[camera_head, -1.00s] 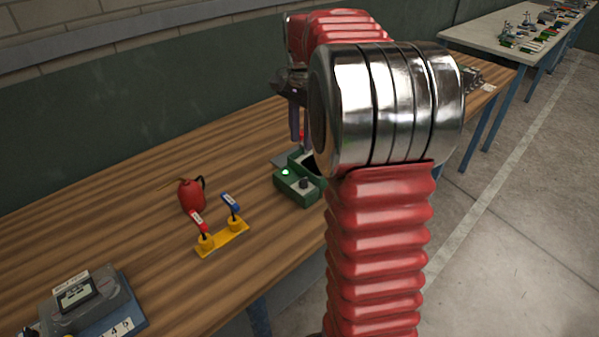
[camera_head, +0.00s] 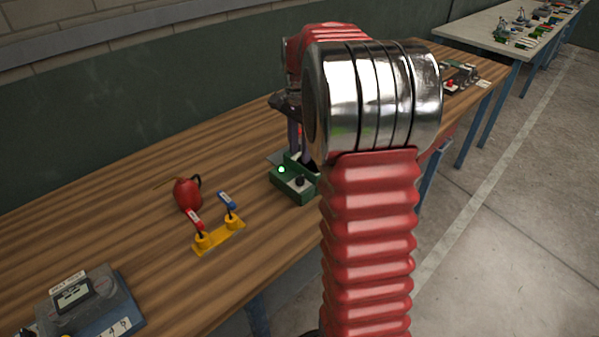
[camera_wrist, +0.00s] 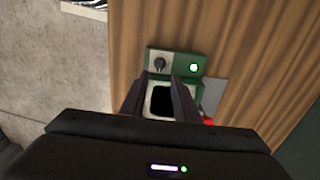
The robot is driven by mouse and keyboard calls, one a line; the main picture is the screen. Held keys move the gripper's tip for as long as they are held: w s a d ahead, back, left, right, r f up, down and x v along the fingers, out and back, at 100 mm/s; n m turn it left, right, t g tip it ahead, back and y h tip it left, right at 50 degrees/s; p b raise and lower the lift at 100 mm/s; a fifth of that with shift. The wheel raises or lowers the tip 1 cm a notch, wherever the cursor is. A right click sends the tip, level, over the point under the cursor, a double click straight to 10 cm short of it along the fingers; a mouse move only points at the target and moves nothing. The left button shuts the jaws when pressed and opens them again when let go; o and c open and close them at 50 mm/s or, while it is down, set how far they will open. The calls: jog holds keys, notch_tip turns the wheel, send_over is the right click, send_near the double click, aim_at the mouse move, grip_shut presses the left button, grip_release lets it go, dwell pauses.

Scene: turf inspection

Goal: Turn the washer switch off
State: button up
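A green box (camera_head: 289,191) with a dark knob (camera_head: 300,181) and a lit green light (camera_head: 281,169) stands on the wooden table. I take it to be the washer unit. In the wrist view, the box (camera_wrist: 177,62) shows its knob (camera_wrist: 159,64) at left, its green light (camera_wrist: 194,68) at right, and a pale-framed dark square opening below. My gripper (camera_wrist: 160,77) is open and empty, its fingers apart over that opening, tips close to the knob panel. I cannot tell whether they touch. In the head view my arm hides part of the box and fingers.
A red oil can (camera_head: 187,194) and a yellow base (camera_head: 219,237) with red and blue levers stand left of the box. A grey device (camera_head: 88,305) is at the near left. A red round part (camera_wrist: 208,122) lies beside my right finger. Bare wood lies between.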

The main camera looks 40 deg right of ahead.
aim_at(300, 176)
notch_tip(300, 176, down, 9)
jog(key=shift+r, duration=0.2)
jog(key=shift+c, duration=0.5)
grip_shut()
